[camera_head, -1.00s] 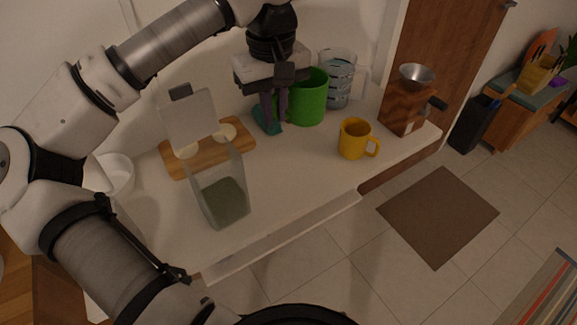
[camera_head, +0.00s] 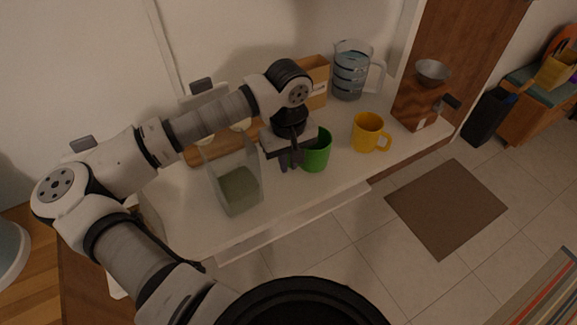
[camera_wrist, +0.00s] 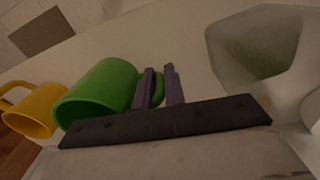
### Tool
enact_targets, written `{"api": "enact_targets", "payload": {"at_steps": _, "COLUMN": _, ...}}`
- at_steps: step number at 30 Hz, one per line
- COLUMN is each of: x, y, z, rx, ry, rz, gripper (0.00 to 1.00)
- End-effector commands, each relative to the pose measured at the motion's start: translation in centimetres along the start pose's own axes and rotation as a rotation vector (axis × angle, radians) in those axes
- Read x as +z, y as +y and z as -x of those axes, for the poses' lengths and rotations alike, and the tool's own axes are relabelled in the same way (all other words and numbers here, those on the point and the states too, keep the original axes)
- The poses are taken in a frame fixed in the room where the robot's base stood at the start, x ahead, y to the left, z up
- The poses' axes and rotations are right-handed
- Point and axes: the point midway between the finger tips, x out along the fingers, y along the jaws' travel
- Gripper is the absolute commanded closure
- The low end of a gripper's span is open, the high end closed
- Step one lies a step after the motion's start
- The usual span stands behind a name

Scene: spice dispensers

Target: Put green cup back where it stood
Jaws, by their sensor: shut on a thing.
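The green cup (camera_head: 318,152) is upright at the front part of the white counter, between the clear container and the yellow mug. It also shows in the wrist view (camera_wrist: 97,92). My gripper (camera_head: 289,163) is at the cup's left side. In the wrist view my gripper's two purple fingers (camera_wrist: 159,86) are close together at the cup's handle side, shut on the cup. The handle is mostly hidden by the fingers. I cannot tell whether the cup's base touches the counter.
The yellow mug (camera_head: 367,133) stands just right of the cup. The clear container with green contents (camera_head: 238,188) stands to the left. Behind are a cardboard-coloured box (camera_head: 318,84), a measuring jug (camera_head: 349,75) and a wooden grinder (camera_head: 415,106). The counter's front edge is near.

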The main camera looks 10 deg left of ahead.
Motion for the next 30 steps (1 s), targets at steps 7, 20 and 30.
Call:
{"api": "enact_targets", "payload": {"at_steps": 7, "x": 0.1, "y": 0.0, "z": -3.1, "rx": 0.001, "ry": -0.002, "rz": 0.001, "gripper": 1.0}}
{"api": "enact_targets", "payload": {"at_steps": 20, "x": 0.0, "y": 0.0, "z": -3.9, "rx": 0.0, "ry": 0.001, "rz": 0.0, "gripper": 1.0}}
{"api": "enact_targets", "payload": {"at_steps": 30, "x": 0.0, "y": 0.0, "z": -3.8, "rx": 0.0, "ry": 0.0, "rz": 0.0, "gripper": 0.67}}
